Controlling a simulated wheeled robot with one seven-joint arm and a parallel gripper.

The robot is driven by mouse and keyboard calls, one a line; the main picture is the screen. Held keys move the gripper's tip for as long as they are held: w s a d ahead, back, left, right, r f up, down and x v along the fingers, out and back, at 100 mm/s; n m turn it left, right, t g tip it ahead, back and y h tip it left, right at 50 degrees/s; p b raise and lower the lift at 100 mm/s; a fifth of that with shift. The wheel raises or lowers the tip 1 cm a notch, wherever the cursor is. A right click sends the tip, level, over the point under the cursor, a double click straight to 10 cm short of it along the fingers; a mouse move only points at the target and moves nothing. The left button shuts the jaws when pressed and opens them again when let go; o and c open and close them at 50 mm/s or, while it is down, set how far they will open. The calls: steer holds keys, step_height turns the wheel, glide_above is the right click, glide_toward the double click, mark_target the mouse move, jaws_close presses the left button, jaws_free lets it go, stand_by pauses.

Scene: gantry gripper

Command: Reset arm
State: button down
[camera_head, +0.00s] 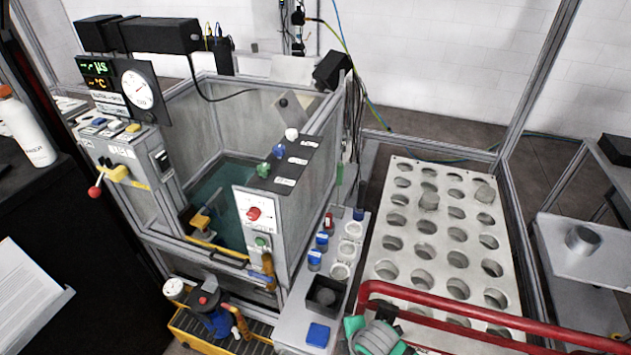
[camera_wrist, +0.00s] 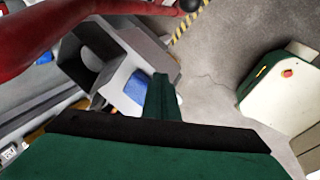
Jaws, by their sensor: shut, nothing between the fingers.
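My gripper (camera_wrist: 163,97) is green and shows in the wrist view, with its fingers together and nothing between them. It is over a ledge with a blue block (camera_wrist: 137,86) and a dark open box (camera_wrist: 104,43), apart from them as far as I can tell. In the head view a teal and grey part at the bottom centre looks like the end of my arm; its fingertips cannot be made out there.
A red tube (camera_head: 470,312) crosses the lower right, close to the holed white rack (camera_head: 377,270). The glass-walled tank (camera_head: 325,125) stands left of the rack. The ledge (camera_head: 290,325) holds blue-capped bottles (camera_head: 314,260) and a black box (camera_head: 326,292). A yellow crate (camera_head: 185,325) is lower left.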

steer(key=s+d+f+m+t+y, duration=0.15)
steer(key=s+m+t, duration=0.4)
steer(key=s, duration=0.95)
steer(key=s+a+r+m+t+h, duration=0.2)
steer(key=s+a+r+m+t, duration=0.1)
steer(key=r+m, duration=0.4)
steer(key=s+a+r+m+t+h, duration=0.2)
steer(key=s+a+r+m+t, duration=0.1)
steer(key=s+a+r+m, duration=0.3)
step_height(320, 180, up, 3)
steer(key=shift+s+r+m, duration=0.1)
steer(key=shift+s+m, duration=0.6)
steer(key=shift+m, duration=0.25)
